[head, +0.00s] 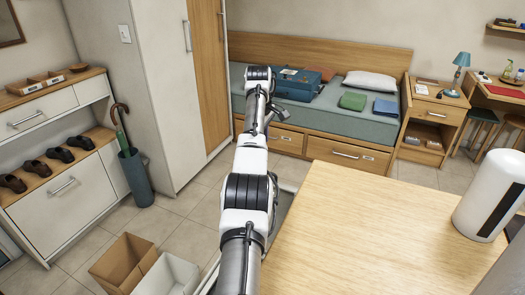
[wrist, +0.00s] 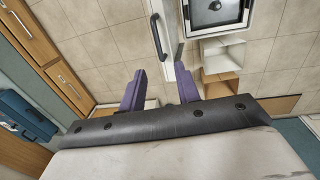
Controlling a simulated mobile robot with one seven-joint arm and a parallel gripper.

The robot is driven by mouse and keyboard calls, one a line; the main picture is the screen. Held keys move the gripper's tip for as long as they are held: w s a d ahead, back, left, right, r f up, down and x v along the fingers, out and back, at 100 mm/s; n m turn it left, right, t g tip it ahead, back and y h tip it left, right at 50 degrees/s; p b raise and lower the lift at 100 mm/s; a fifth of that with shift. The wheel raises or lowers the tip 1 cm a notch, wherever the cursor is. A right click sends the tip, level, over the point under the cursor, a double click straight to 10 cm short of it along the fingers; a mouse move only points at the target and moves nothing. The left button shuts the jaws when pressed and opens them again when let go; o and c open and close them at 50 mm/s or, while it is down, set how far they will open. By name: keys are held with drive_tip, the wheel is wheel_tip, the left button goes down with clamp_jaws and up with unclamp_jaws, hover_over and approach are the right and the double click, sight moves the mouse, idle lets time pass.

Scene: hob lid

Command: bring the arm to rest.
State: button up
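My arm reaches forward from the bottom of the head view, over the floor left of the wooden table, towards the bed. Its far end shows near the bed's front edge, but the fingers cannot be made out there. In the wrist view my gripper (wrist: 161,80) shows two purple fingers spread apart. Nothing is between them except the tiled floor and pale parts lying well beyond. The gripper is open and empty.
A wooden table (head: 365,235) with a white cylinder (head: 488,195) stands right of my arm. The bed (head: 330,118) holds a blue case (head: 297,84). An umbrella stand (head: 136,178), a cardboard box (head: 122,262) and a white box (head: 168,274) stand left. Tiled floor between is partly free.

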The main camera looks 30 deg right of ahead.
drive_tip(key=shift+r, duration=0.25)
idle(0.3)
